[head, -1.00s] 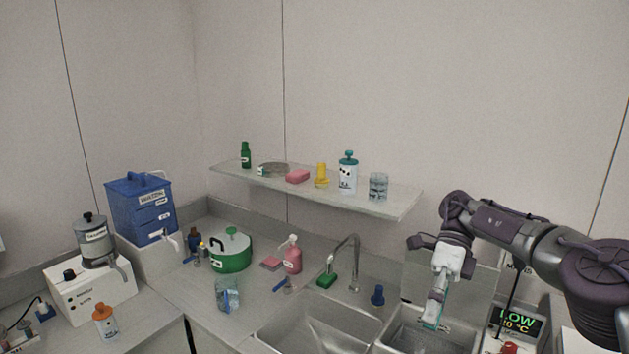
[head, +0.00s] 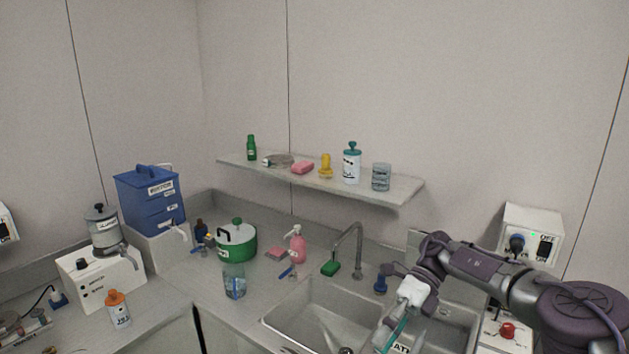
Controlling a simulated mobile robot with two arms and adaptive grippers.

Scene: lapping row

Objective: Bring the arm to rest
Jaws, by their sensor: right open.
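My right arm comes in from the right edge, and my right gripper (head: 390,336) hangs low over the sink (head: 345,318) at the bottom of the head view. Its jaws point down, with teal at the fingers. I see nothing held in it, and it is open. The fingertips are close to the lower picture edge, so their height above the sink is hard to tell. My left gripper is not in view.
A shelf (head: 395,193) with bottles hangs above. A switch box (head: 531,236) is on the right wall. The space above my arm is clear.

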